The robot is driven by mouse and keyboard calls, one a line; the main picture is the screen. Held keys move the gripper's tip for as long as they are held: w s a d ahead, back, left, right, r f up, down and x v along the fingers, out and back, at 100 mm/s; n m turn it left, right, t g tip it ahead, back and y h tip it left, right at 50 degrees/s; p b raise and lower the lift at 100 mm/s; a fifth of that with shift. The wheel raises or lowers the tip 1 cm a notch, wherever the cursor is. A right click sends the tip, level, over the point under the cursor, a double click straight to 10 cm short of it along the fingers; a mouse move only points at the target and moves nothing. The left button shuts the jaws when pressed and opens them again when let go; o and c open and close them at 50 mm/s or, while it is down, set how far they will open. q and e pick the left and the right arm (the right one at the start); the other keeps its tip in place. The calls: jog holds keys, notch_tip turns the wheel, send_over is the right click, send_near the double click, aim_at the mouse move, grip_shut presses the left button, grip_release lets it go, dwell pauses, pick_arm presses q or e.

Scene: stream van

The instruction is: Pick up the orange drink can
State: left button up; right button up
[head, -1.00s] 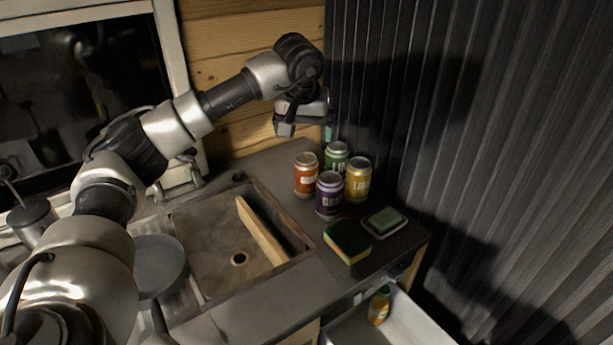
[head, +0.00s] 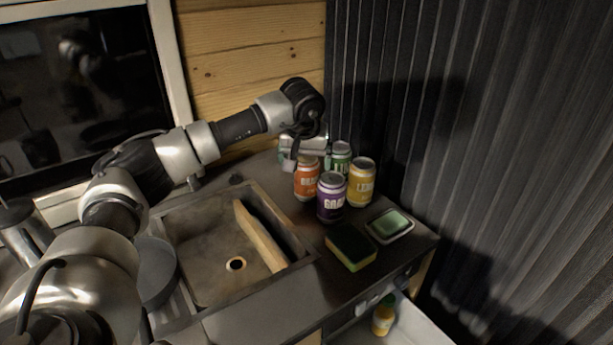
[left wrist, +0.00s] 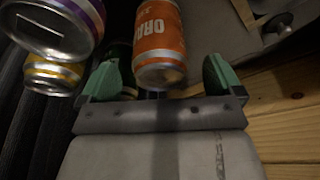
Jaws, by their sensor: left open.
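The orange drink can (head: 306,181) stands upright on the counter right of the sink, at the left of a cluster of cans. My left gripper (head: 303,157) is low, just behind and above the orange can, and hides part of its top. In the left wrist view the orange can (left wrist: 160,45) lies between the two open green fingertips (left wrist: 160,78), with a gap on each side. The gripper is open and empty. My right gripper is not in view.
A purple can (head: 331,197), a yellow can (head: 361,182) and a green can (head: 339,159) stand close by. A sponge (head: 350,248) and a soap dish (head: 390,226) lie in front. The sink (head: 205,262) is left; a dark corrugated wall (head: 480,130) is right.

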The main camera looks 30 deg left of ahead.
pick_arm(q)
jog(key=shift+x, duration=1.9)
jog(key=shift+r, duration=0.1)
jog(key=c, duration=1.2)
